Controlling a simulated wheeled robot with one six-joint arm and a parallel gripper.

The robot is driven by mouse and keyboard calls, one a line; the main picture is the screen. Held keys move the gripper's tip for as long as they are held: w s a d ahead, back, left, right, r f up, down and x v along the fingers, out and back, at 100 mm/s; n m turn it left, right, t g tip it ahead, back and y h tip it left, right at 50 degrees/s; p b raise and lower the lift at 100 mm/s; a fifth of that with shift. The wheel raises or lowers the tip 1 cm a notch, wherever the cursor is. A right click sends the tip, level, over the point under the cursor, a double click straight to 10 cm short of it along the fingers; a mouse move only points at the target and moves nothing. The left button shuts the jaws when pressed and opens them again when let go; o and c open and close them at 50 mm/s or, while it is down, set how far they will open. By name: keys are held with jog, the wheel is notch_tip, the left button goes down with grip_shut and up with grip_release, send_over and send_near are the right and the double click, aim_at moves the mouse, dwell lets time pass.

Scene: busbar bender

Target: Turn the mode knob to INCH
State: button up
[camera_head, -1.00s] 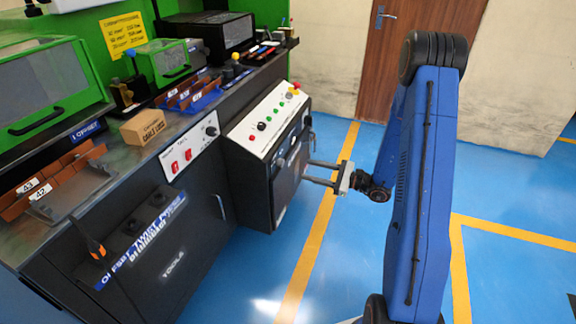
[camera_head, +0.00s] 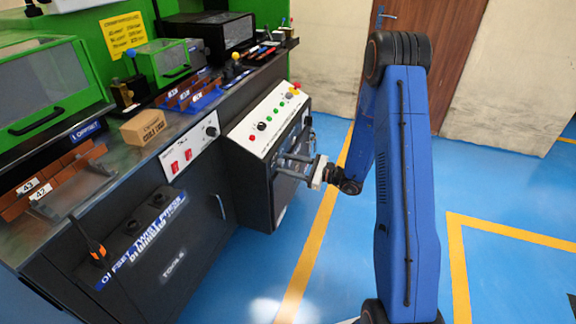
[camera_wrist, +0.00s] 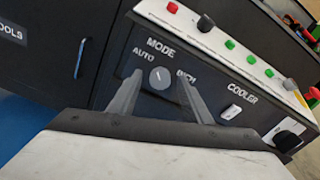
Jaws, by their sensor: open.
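The mode knob (camera_wrist: 159,77) is a small round grey dial on a dark panel, under the word MODE, with AUTO to its left and INCH to its right. Its pointer mark is short, and I cannot tell for sure which label it points at. My gripper (camera_wrist: 161,92) is open in the wrist view, one finger on each side of the knob. The right finger partly covers the INCH label. I cannot tell whether the fingers touch the knob. In the head view my gripper (camera_head: 282,164) is at the front of the control box, and the knob is hard to make out there.
A white COOLER switch (camera_wrist: 231,112) and a black knob (camera_wrist: 287,141) sit to the right on the panel. A sloped white console (camera_head: 268,119) with coloured buttons is above. A TOOLS cabinet (camera_head: 175,245) stands left. Blue floor (camera_head: 345,270) is clear.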

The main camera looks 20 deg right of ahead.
jog(key=c, duration=1.1)
jog(key=shift+o, duration=0.2)
jog(key=shift+m, duration=0.3)
jog(key=m, duration=0.3)
jog(key=shift+m, duration=0.3)
jog(key=m, duration=0.4)
jog(key=shift+m, duration=0.3)
jog(key=m, duration=0.4)
jog(key=shift+m, duration=2.5)
